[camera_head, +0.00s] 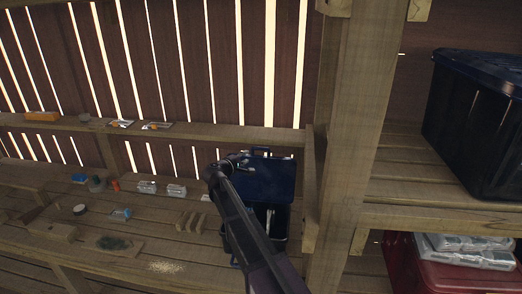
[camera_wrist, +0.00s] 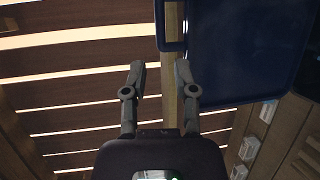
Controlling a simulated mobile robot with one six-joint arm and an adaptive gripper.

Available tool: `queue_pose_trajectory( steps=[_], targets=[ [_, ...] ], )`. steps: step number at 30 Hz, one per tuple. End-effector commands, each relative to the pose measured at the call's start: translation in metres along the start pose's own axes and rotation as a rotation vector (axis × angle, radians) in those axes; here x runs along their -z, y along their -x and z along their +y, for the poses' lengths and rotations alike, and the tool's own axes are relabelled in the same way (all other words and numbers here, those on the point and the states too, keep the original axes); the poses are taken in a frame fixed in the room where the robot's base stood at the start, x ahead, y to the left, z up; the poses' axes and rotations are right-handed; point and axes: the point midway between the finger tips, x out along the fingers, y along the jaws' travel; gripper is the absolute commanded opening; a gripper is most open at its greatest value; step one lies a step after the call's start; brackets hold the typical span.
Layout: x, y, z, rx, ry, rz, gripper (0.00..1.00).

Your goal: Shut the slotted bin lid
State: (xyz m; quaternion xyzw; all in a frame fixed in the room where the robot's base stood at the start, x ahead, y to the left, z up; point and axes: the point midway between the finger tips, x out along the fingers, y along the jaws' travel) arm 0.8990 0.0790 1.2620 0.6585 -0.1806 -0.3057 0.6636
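The dark blue bin (camera_head: 282,226) stands on the wooden shelf, with its lid (camera_head: 275,178) raised upright at the back. Pale items show inside the open bin. In the wrist view the lid (camera_wrist: 245,50) fills the upper right, and a narrow slot shows near its left edge, with wood visible through it. My gripper (camera_head: 236,158) is at the lid's upper left in the head view. In the wrist view my gripper (camera_wrist: 160,68) has its two fingers apart with nothing between them, just below the slotted edge. Whether it touches the lid is unclear. My arm hides part of the bin.
A thick wooden post (camera_head: 345,150) stands right of the bin. A large dark bin (camera_head: 475,125) sits on the right shelf, above a red bin (camera_head: 408,265). Wooden blocks (camera_head: 190,221) and several small items lie left of the bin. A slatted wall is behind.

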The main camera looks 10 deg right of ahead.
Motion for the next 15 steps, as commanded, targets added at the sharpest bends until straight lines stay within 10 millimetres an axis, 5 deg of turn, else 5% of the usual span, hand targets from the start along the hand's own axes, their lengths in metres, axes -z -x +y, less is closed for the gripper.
queue_pose_trajectory(
  steps=[15],
  targets=[
    [0.001, -0.075, -0.001, 0.001, 0.000, -0.002, 0.37]
  ],
)
